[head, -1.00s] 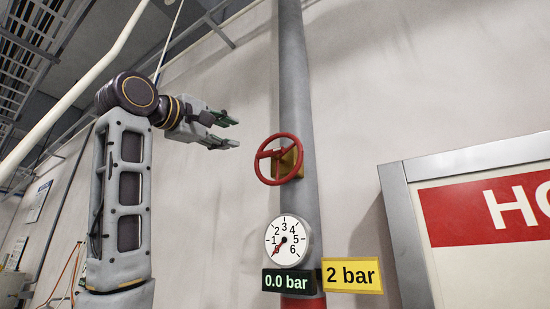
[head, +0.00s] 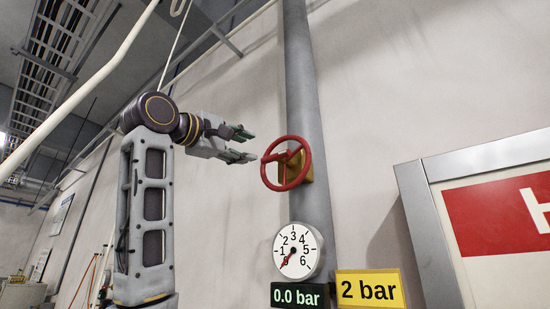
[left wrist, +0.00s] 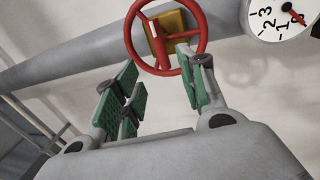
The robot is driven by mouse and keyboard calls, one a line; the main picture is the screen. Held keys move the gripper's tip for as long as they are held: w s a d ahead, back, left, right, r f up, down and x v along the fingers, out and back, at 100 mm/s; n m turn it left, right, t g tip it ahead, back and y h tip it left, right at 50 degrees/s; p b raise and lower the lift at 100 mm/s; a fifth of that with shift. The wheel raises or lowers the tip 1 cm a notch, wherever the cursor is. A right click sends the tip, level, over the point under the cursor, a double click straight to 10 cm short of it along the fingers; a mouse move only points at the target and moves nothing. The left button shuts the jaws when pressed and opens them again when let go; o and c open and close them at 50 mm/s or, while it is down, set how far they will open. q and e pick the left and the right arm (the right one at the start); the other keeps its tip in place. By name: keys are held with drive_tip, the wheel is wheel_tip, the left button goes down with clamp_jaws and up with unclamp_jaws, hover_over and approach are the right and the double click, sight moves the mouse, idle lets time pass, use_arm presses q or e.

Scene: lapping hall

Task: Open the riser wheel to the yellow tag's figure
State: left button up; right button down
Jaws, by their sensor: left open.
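The red riser wheel (head: 286,163) sits on a brass-coloured valve body on the grey vertical pipe (head: 303,80). Below it, a round gauge (head: 298,251) has its needle at 0, and a dark display (head: 299,296) reads 0.0 bar. The yellow tag (head: 370,289) reads 2 bar. My left gripper (head: 248,144) is open and empty, just left of the wheel and apart from it. In the left wrist view, the wheel (left wrist: 199,46) appears beyond the green-padded fingers (left wrist: 160,95), and part of the gauge (left wrist: 281,17) shows at top right. My right gripper is out of view.
A metal-framed cabinet with a red sign (head: 500,222) stands to the right of the pipe. A pale pipe (head: 80,85) crosses the upper left. The wall around the wheel is bare, with free room to its right.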

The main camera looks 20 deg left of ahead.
sight(273, 156)
use_arm(q)
drive_tip(key=p+x, duration=0.4)
drive_tip(key=x, duration=0.7)
drive_tip(key=shift+w+r, duration=0.1)
drive_tip(key=shift+p+x, duration=0.55)
drive_tip(key=shift+x, duration=0.2)
drive_tip(key=shift+w+d, duration=0.25)
drive_tip(key=shift+w, duration=0.3)
clamp_jaws()
